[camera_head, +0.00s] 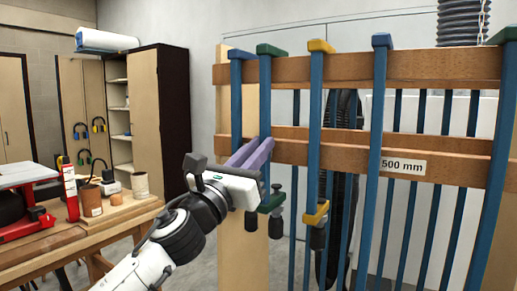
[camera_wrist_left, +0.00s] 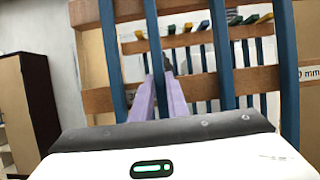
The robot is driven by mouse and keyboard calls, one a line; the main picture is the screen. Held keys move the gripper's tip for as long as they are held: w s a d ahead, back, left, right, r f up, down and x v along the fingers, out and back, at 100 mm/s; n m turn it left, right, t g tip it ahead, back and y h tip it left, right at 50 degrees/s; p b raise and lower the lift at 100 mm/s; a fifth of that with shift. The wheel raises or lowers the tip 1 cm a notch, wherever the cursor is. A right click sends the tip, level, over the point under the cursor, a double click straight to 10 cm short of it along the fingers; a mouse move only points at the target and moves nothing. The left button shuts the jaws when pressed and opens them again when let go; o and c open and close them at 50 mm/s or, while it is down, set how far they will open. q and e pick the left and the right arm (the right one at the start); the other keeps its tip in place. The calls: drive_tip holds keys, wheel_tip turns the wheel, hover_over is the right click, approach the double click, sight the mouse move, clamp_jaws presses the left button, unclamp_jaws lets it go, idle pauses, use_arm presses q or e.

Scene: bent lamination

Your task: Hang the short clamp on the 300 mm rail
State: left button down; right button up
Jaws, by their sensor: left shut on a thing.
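My left gripper (camera_head: 253,150) has its two purple fingers shut around the blue bar of a green-topped clamp (camera_head: 265,95) at the left of the rack. The clamp stands upright, its green head at the upper rail; I cannot tell if it rests there. Its green lower jaw and dark handle show below the gripper. In the left wrist view the bar (camera_wrist_left: 153,45) passes between the fingers (camera_wrist_left: 163,85). No 300 mm label is readable. My right gripper is out of view.
A blue-topped clamp (camera_head: 236,100) hangs close left, a yellow-topped one (camera_head: 317,90) right, another blue-topped one (camera_head: 379,110) farther right. A second row of clamps stands behind. A workbench (camera_head: 65,238) with tools is at left, a cabinet (camera_head: 160,100) behind.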

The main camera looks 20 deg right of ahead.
use_arm(q)
drive_tip(key=shift+r, duration=0.15)
drive_tip(key=c, duration=1.6)
unclamp_jaws()
drive_tip(key=shift+c, duration=0.2)
drive_tip(key=b+v, duration=0.1)
drive_tip(key=v, duration=0.9)
drive_tip(key=shift+s+a+f, duration=0.15)
drive_tip(key=shift+a+f, duration=0.1)
drive_tip(key=shift+v, duration=2.85)
